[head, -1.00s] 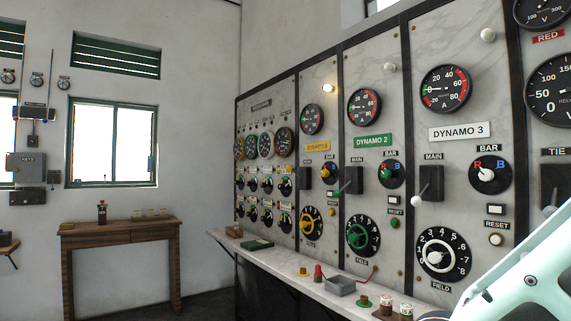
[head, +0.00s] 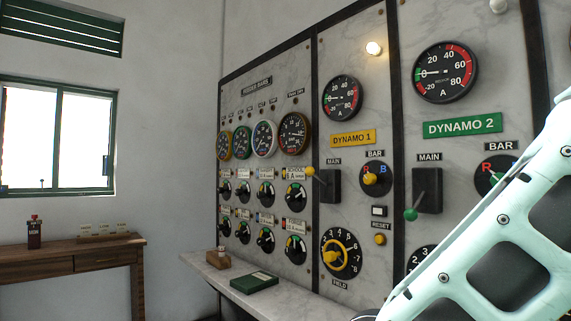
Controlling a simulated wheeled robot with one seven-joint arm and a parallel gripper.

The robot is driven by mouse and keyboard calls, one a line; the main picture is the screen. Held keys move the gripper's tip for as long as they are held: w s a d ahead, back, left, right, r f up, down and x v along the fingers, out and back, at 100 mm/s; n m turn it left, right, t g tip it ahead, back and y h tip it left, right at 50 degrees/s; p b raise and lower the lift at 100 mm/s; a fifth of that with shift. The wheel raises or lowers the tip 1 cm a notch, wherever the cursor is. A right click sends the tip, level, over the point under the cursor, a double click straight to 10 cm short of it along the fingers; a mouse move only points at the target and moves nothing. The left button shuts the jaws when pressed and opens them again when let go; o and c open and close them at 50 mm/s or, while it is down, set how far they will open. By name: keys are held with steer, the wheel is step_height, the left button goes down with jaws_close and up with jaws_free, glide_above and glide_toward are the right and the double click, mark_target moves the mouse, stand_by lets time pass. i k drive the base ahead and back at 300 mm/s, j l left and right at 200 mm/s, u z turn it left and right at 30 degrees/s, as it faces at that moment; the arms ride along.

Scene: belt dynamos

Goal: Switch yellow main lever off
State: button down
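The yellow main lever (head: 310,171) is on the Dynamo 1 panel of the marble switchboard. Its round yellow knob sticks out up and to the left from a black switch block (head: 330,186) under a MAIN label. The yellow DYNAMO 1 plate (head: 353,138) is above it. A yellow BAR knob (head: 370,179) is to its right. The green main lever (head: 411,214) of Dynamo 2 points down and left from its own black block. My gripper is out of view; only a pale link of my arm shows at the right.
A marble ledge (head: 217,274) runs below the panels, with a green book (head: 254,281) and a small wooden holder (head: 218,258) on it. A wooden table (head: 100,249) stands at the left wall. The lamp (head: 374,48) above Dynamo 1 glows.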

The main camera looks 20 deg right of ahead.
mark_target(309, 170)
steer(key=i+u, duration=0.1)
steer(key=i, duration=0.85)
